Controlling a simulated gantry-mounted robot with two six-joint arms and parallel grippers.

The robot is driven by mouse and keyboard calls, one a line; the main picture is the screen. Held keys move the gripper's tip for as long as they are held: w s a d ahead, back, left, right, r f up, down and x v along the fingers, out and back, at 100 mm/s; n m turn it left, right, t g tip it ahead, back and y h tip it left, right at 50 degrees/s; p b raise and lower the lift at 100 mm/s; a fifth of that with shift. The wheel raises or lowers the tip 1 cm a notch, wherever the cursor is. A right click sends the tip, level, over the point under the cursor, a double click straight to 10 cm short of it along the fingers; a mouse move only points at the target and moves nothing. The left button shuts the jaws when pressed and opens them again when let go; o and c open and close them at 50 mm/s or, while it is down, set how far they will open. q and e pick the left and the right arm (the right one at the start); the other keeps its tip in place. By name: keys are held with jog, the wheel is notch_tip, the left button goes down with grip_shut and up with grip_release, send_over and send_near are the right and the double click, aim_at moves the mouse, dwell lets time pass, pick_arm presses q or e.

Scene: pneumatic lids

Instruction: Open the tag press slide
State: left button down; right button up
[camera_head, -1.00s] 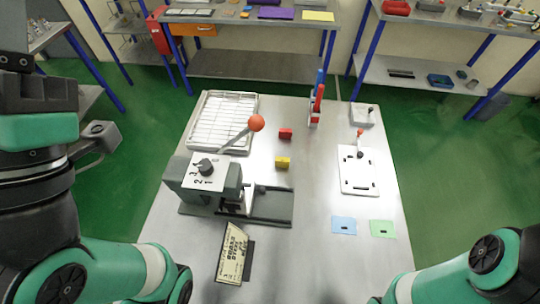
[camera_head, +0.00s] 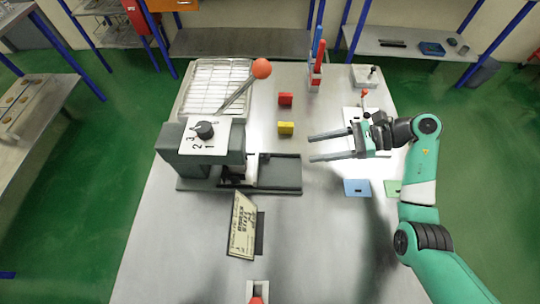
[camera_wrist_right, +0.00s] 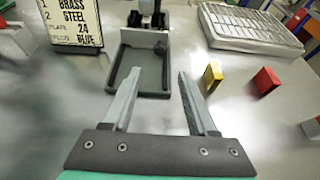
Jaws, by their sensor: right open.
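The tag press (camera_head: 210,160) is a grey machine left of the table's middle, with a dial marked with numbers and a tilted lever ending in an orange ball (camera_head: 262,68). Its dark, low slide bed (camera_head: 280,174) extends right from the body, with a pale upright part beside the body. In the right wrist view the bed (camera_wrist_right: 151,84) is a dark, rimmed tray ahead of the fingers. My right gripper (camera_head: 311,147) is open and empty, its fingers pointing left toward the bed's right end, apart from it. My left gripper is out of view.
A red block (camera_head: 285,99) and a yellow block (camera_head: 286,128) stand behind the bed. A sign (camera_head: 242,226) stands in front of the press. A wire-rack tray (camera_head: 215,88) lies behind it. Blue card (camera_head: 357,187) lies right; the front table is mostly clear.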

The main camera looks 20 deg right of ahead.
aim_at(275, 160)
jog(key=b+x, duration=0.2)
jog(key=x, duration=0.9)
jog(key=shift+w+a, duration=0.2)
jog(key=shift+a, duration=0.15)
grip_shut()
dwell(0.8)
